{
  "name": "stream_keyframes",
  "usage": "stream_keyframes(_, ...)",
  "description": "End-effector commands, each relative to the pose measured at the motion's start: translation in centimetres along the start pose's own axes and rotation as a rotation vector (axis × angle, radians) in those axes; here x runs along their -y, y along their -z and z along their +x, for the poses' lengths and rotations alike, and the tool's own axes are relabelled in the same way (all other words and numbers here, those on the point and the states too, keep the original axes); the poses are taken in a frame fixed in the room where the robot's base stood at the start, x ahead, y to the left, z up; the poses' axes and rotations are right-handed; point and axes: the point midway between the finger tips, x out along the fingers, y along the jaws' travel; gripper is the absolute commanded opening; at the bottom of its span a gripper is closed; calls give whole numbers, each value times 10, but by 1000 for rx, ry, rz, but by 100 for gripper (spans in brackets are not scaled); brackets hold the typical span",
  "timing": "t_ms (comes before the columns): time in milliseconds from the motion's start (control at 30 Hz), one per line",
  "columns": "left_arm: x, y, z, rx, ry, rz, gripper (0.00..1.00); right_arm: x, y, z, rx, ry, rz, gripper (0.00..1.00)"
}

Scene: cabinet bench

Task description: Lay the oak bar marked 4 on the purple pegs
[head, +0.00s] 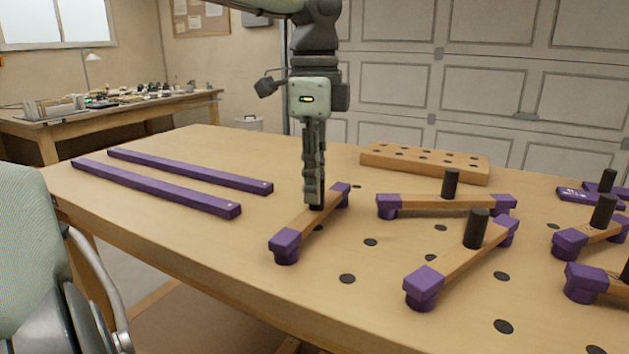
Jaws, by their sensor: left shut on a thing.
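My left gripper (315,203) points straight down and is shut on the black upright handle of an oak bar (313,226). Only the foot of that handle shows below the fingers. This bar lies slantwise, with a purple block at its near end (285,246) and another at its far end (340,193). No number can be read on it. Two more oak bars with black handles stand to the right, one crosswise (425,202) and one slanted (459,265), both with purple end blocks. My right gripper is not in view.
Two long purple rails (160,188) (195,172) lie on the left of the bench (225,265). A drilled wooden block (425,163) stands at the back. More purple-ended bars (592,233) crowd the right edge. Dark round holes dot the bench top.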

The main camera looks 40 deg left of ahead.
Motion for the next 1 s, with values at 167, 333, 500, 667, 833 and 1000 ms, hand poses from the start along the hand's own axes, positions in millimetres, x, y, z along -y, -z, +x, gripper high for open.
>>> stream_keyframes(167, 0, 0, 0, 0, 1, 0, 0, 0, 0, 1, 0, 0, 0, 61)
stream_keyframes(333, 0, 0, 0, 0, 1, 0, 0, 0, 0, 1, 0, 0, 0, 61)
stream_keyframes(500, 0, 0, 0, 0, 1, 0, 32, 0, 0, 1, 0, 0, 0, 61)
stream_keyframes(667, 0, 0, 0, 0, 1, 0, 43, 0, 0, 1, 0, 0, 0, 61)
stream_keyframes(833, 0, 0, 0, 1, 0, 0, 46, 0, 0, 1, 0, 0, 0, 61)
stream_keyframes(1000, 0, 0, 0, 1, 0, 0, 61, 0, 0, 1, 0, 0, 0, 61)
